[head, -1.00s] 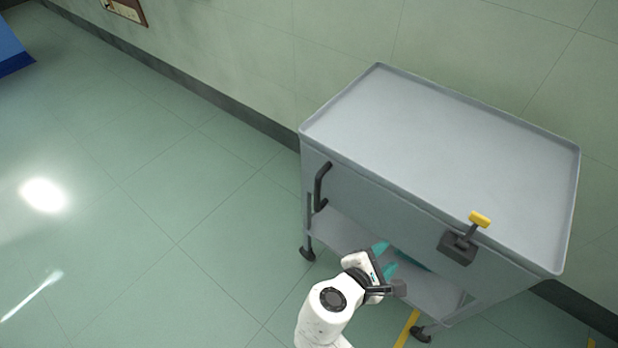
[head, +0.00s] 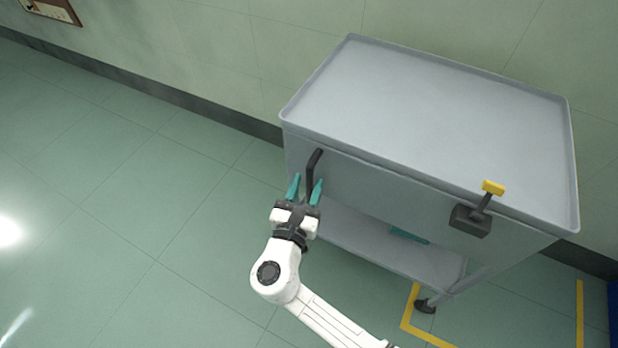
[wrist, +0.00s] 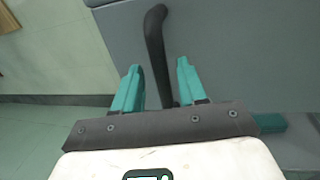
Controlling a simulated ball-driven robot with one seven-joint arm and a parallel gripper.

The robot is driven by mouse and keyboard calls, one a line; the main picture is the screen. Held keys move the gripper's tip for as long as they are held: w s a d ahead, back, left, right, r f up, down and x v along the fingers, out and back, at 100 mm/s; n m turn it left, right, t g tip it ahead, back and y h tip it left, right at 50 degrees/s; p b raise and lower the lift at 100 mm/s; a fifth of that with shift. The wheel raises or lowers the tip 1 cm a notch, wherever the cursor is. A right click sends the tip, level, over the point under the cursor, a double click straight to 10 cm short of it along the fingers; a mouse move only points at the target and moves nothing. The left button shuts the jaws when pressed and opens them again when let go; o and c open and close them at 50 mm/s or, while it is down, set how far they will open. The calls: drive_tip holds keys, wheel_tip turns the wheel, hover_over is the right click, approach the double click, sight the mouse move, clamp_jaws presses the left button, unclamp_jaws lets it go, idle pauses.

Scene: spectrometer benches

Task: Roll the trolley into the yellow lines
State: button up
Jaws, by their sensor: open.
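The grey trolley (head: 430,110) stands against the wall, with a flat rimmed top and a lower shelf (head: 370,240). A black handle (head: 313,170) is on its front side near the left end; it also shows in the wrist view (wrist: 156,50). My gripper (head: 306,183) is open, its teal fingers on either side of the handle's lower part. In the wrist view the handle runs between the fingers, with gaps showing. A black lever with a yellow tip (head: 492,187) is on the trolley's right part. Yellow lines (head: 408,312) mark the floor below its right end.
The green wall with a dark skirting (head: 150,95) runs behind the trolley. Another yellow line (head: 579,315) lies at the far right, near a blue object (head: 613,310). A teal item (head: 408,236) is on the lower shelf. Floor to the left is clear.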

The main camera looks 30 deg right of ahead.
drive_tip(key=shift+x, duration=1.2)
drive_tip(key=shift+c, duration=0.2)
clamp_jaws()
